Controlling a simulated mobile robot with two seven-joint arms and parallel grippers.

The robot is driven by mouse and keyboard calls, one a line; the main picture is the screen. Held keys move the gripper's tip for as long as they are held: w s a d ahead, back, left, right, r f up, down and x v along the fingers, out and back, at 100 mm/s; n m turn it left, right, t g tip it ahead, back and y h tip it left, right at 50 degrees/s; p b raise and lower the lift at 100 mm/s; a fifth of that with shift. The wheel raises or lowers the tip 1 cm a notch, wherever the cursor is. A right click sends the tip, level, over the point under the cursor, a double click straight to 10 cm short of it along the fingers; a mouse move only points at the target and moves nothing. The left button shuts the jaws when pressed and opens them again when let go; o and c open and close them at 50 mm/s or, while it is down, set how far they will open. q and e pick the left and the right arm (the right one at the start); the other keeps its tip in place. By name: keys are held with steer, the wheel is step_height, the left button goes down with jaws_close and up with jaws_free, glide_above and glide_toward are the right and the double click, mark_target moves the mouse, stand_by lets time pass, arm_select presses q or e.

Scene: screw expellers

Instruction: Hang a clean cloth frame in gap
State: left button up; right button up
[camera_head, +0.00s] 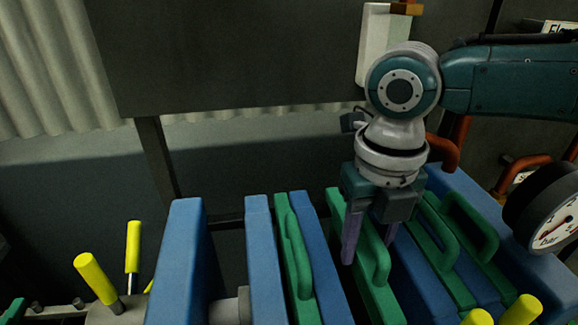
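Several green cloth frames with loop handles stand upright among blue plates in the press. One green frame (293,245) is left of centre, between two blue plates. Another green frame (374,296) is under my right gripper (370,247). My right gripper points down with its fingers apart, one on each side of this frame's handle; whether they touch it is unclear. Two more green frames, a nearer one (435,240) and a farther one (470,228), stand to the right. A dark gap (338,258) lies between the middle blue plate and the gripped-over frame. My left gripper is out of view.
A large blue plate (181,262) stands at left, with a grey shaft (229,309) between it and another blue plate (262,255). Yellow-handled levers (95,278) are at lower left. A pressure gauge (551,222) and orange pipes (524,172) crowd the right.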

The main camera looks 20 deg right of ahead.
steer(key=o, duration=0.3)
step_height(320, 180, up, 10)
stand_by(0.6)
stand_by(0.4)
